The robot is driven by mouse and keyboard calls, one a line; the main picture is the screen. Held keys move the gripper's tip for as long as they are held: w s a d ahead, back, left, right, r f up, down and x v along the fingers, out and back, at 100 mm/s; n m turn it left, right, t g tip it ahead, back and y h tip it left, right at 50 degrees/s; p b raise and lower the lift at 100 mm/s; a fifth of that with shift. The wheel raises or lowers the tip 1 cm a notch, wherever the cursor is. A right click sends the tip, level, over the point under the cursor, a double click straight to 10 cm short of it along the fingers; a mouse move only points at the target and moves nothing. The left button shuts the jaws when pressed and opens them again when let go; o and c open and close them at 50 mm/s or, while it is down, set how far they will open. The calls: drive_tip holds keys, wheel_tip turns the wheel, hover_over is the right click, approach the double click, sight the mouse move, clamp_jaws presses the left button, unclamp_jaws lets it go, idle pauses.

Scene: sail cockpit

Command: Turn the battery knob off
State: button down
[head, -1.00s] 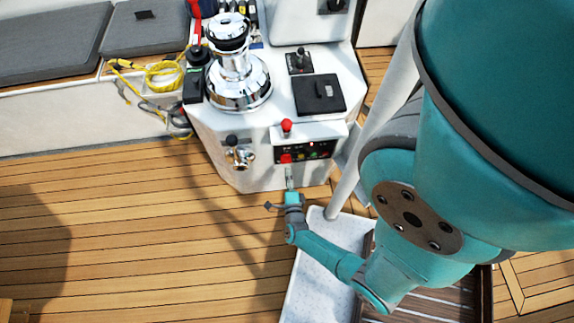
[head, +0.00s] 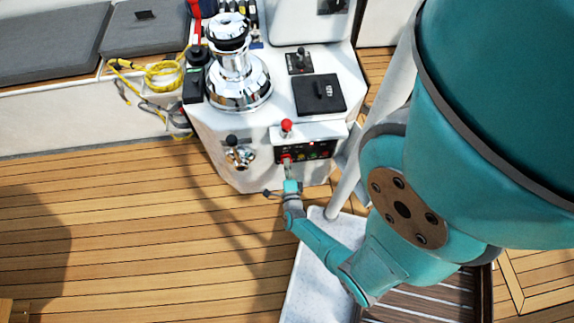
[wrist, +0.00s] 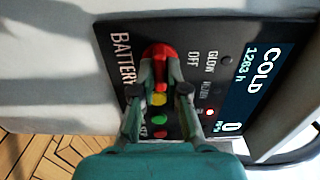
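The battery knob (wrist: 158,52) is red and sits on a black panel beside the label BATTERY in the wrist view, with the word OFF printed near it. It also shows as a small red spot in the head view (head: 286,157). My gripper (wrist: 160,72) is at the knob, its two fingertips apart and reaching over its near part. Red shows between the tips; I cannot tell whether they touch it. In the head view, my gripper (head: 288,170) points at the panel's left end.
The panel (wrist: 222,62) also carries yellow, green and red buttons and a display reading COLD. A red-topped lever (head: 287,126) stands just above the panel. A chrome fitting with a black knob (head: 238,152) is to the left. A pale rail (head: 345,185) is at the right.

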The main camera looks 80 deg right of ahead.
drive_tip(key=shift+n, duration=9)
drive_tip(key=shift+f, duration=0.1)
drive_tip(key=c, duration=1.2)
unclamp_jaws()
drive_tip(key=shift+v, duration=6)
